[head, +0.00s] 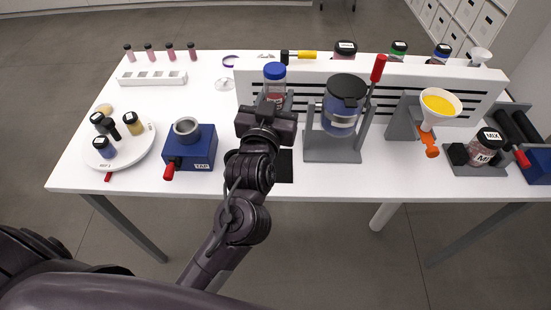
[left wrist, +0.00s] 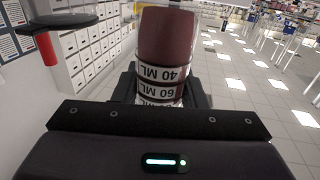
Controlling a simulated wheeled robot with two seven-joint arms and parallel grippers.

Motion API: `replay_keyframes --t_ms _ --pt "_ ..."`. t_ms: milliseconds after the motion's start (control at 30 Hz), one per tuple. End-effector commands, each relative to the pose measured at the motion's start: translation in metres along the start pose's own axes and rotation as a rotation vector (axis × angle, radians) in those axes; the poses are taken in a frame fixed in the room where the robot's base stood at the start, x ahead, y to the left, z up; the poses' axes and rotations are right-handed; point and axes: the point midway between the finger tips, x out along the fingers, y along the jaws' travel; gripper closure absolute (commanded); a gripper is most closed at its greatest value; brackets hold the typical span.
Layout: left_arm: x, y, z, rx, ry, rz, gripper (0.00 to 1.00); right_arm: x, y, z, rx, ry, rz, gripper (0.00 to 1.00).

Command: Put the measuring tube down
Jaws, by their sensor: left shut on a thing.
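The measuring tube (head: 275,83) is clear with a blue cap and reddish contents. In the head view it stands upright just beyond my left gripper (head: 271,104), in front of the white slotted panel. My left gripper is shut on the tube and hides its lower part. In the left wrist view the tube (left wrist: 166,50) shows dark red contents and bands marked 40 ML and 60 ML, which read upside down. I cannot tell whether its base touches anything. My right gripper is not in view.
A black mat (head: 284,168) lies partly behind my left wrist. The blue TAP device (head: 198,155) is to the left, and a grey stand with a dark-lidded jar (head: 343,98) is close on the right. The white slotted panel (head: 410,80) stands behind. Free table lies at the back left.

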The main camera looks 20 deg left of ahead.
Motion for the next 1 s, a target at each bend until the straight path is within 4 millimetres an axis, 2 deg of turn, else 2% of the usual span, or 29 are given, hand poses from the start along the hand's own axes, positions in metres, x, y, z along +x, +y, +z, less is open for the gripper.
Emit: replay_keyframes --t_ms 400,500,1000 --pt "-0.001 -0.001 0.107 0.004 -0.006 0.001 0.96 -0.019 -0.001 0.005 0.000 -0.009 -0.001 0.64" --pt "0.000 -0.001 0.129 0.003 -0.003 0.000 0.96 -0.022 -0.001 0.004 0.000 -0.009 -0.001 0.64" --pt "0.000 0.000 0.188 0.001 -0.001 0.001 0.96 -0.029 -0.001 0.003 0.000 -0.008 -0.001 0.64"
